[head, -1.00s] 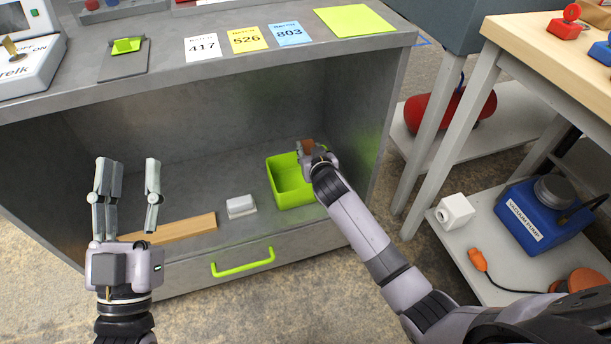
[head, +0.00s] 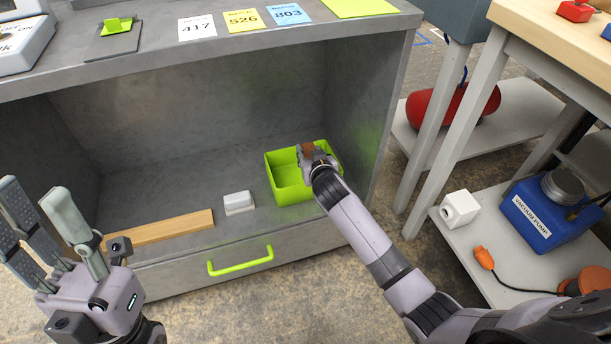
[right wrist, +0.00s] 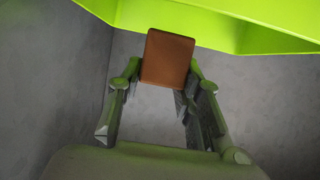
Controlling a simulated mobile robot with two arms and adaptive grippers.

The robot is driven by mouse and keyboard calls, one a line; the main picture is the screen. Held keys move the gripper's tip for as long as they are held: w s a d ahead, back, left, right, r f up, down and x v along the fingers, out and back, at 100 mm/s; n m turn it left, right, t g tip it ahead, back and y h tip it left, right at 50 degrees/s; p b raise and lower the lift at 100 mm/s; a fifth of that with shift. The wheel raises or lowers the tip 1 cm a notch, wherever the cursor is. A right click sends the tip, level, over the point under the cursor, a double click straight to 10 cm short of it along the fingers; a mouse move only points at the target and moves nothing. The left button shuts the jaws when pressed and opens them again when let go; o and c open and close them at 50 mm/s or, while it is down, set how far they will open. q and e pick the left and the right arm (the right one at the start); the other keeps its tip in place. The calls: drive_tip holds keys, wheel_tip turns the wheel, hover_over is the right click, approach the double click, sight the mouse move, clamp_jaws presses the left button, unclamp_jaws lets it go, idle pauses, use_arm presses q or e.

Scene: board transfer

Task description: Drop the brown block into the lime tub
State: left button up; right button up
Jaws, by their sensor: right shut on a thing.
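The lime tub (head: 288,192) stands on the shelf floor inside the grey cabinet, near its right side. My right gripper (head: 307,155) is shut on the brown block (head: 307,148) at the tub's back right part, as the head view sees it. In the right wrist view the brown block (right wrist: 168,58) sits between the fingertips, and the tub (right wrist: 200,18) shows behind and above it. I cannot tell the block's exact height over the tub. My left gripper (head: 42,232) is open and empty at the left, in front of the cabinet.
A white block (head: 238,202) and a wooden strip (head: 165,228) lie on the shelf left of the tub. The cabinet's right wall (head: 368,110) is close to my right gripper. The cabinet top (head: 150,55) overhangs the shelf.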

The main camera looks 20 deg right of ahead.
drive_tip(key=shift+f+b, duration=0.5)
drive_tip(key=shift+f, duration=0.05)
drive_tip(key=shift+f+b, duration=0.5)
drive_tip(key=shift+b, duration=0.05)
drive_tip(key=o, duration=1.3)
drive_tip(key=shift+c, duration=0.2)
drive_tip(key=shift+s, duration=0.1)
drive_tip(key=v, duration=1.1)
drive_tip(key=shift+s+r, duration=0.15)
drive_tip(key=shift+s, duration=0.25)
